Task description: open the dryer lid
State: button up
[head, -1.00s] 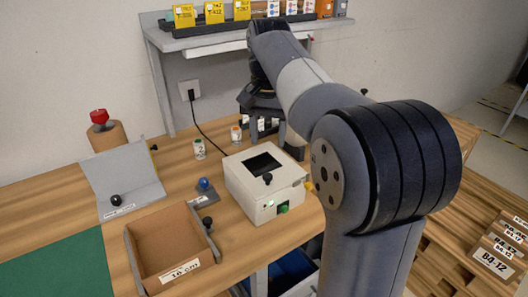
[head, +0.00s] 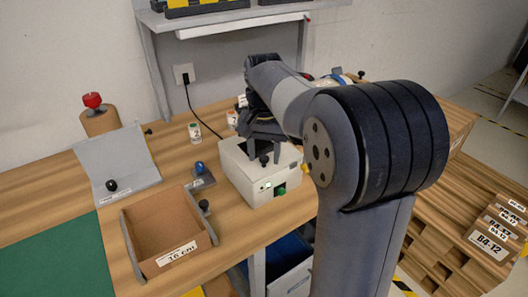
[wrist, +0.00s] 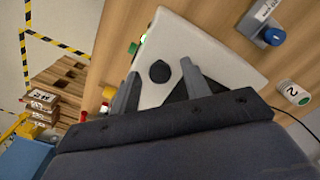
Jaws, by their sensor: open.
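The dryer is a white box (head: 262,190) on the wooden table, with a green button (head: 281,190) and a small lit green light on its front. Its lid (wrist: 200,45) is closed and carries a dark round knob (head: 264,160). My gripper (wrist: 160,68) is open above the lid, its fingers on either side of the knob (wrist: 159,71) in the wrist view. I cannot tell whether they touch it.
An open cardboard bin (head: 165,228) stands front left of the dryer. A black cable (head: 205,125) runs from the wall socket. Stacked boxes (head: 490,240) are at right.

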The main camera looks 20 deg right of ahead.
jog(key=shift+c, duration=0.4)
grip_shut()
jog(key=shift+r, duration=0.15)
